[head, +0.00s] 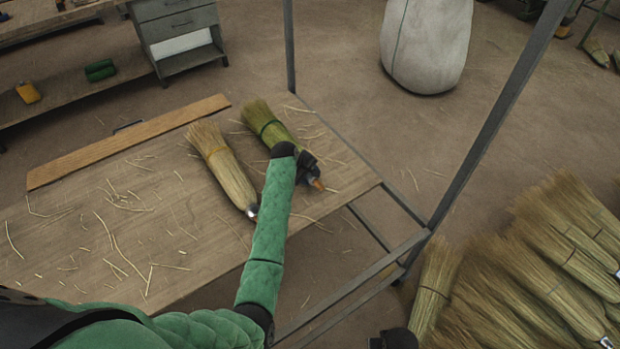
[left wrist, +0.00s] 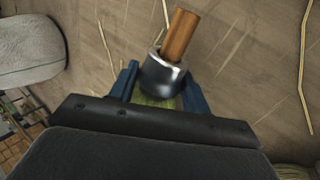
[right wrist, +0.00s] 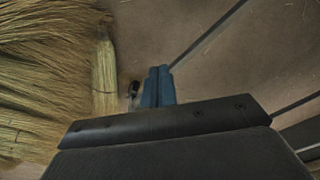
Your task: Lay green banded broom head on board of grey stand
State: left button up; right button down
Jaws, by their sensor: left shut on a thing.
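The green banded broom head (head: 262,121) is at the far right part of the wooden board (head: 130,230), its bristles pointing to the back left. My left gripper (head: 308,163) is shut on its neck end. In the left wrist view the metal collar and brown wooden stub (left wrist: 172,52) stick out between the blue fingers (left wrist: 155,90). Whether the broom head rests on the board or is just above it, I cannot tell. The grey stand's frame (head: 480,135) rises around the board. My right gripper (right wrist: 158,87) has its fingers together, empty, near the floor brooms.
A second broom head (head: 222,165) with an orange band lies left of the green one. Loose straws and a wooden strip (head: 130,140) are on the board. A pile of brooms (head: 530,265) lies at the right, and a pale sack (head: 427,45) stands behind.

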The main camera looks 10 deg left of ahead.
pick_arm(q)
jog(key=shift+f+b, duration=0.35)
jog(key=shift+f, duration=0.1)
jog(key=o, duration=1.2)
jog(key=shift+c, duration=0.2)
pick_arm(e)
jog(key=r, duration=0.2)
jog(key=w+r, duration=0.1)
jog(key=r, duration=0.1)
jog(key=shift+a+r, duration=0.15)
jog(key=shift+a, duration=0.05)
